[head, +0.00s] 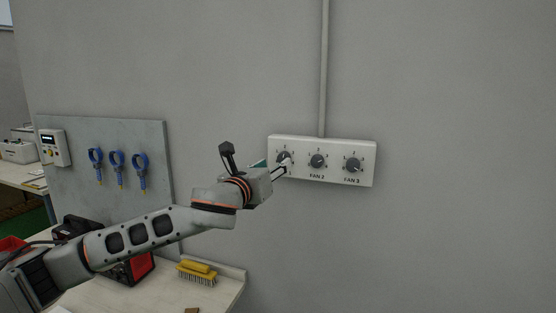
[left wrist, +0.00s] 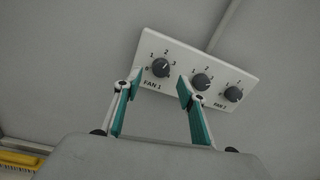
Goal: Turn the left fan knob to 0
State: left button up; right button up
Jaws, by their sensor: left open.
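A white fan panel (head: 330,146) with three dark round knobs is mounted on the grey wall. The left knob (head: 283,156), labelled FAN 1 in the left wrist view (left wrist: 160,68), has a light pointer that seems to point up and right there, away from the 0 side; its exact number is hard to read. My left gripper (head: 284,166) is in front of the panel's left end and partly covers the FAN 1 label in the head view. In the left wrist view its two teal fingers (left wrist: 159,80) are spread with nothing between them. Contact with the knob cannot be told.
The FAN 2 knob (head: 318,161) and FAN 3 knob (head: 353,165) sit to the right on the same panel. A conduit (head: 324,70) runs up from it. Below left, a worktop holds a yellow brush (head: 197,272). Blue tools (head: 117,163) hang on a grey board.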

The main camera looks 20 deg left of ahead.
aim_at(282, 159)
pick_arm(q)
jog(key=shift+w+d, duration=0.15)
jog(key=shift+w, duration=1.05)
jog(key=shift+w+d, duration=0.15)
jog(key=shift+w, duration=1.05)
jog(key=c, duration=1.1)
